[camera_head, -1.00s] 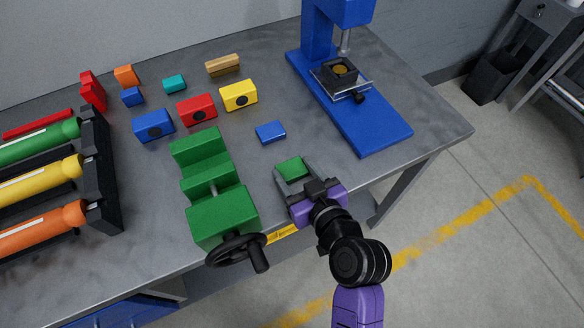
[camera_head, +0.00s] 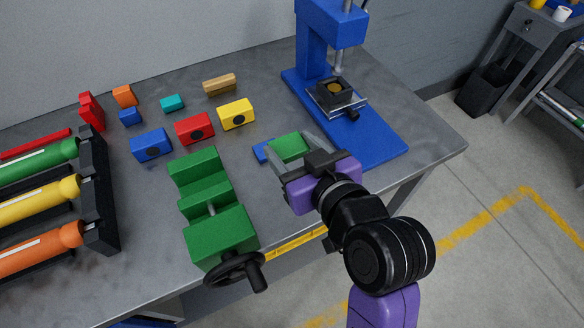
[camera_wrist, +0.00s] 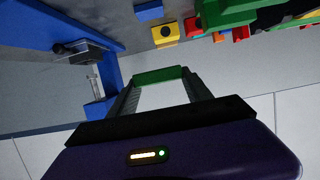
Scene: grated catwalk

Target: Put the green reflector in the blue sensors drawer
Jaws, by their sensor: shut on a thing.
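The green reflector (camera_head: 289,147) is a flat green block held between the fingers of my gripper (camera_head: 290,148). The gripper is shut on it and appears raised above the bench, left of the blue press. In the wrist view the reflector (camera_wrist: 158,76) spans the gap between the fingertips. A blue drawer front shows under the bench at the bottom left of the head view (camera_head: 150,322), mostly cut off. I cannot read any label, so I cannot tell whether it is the sensors drawer.
A green vise (camera_head: 220,232) stands left of my gripper. A blue press (camera_head: 360,120) stands to the right. A flat blue block (camera_head: 262,151) lies partly hidden behind the reflector. Red (camera_head: 194,128), yellow (camera_head: 236,113) and blue (camera_head: 151,145) blocks sit behind the vise. A cylinder rack (camera_head: 99,190) is at left.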

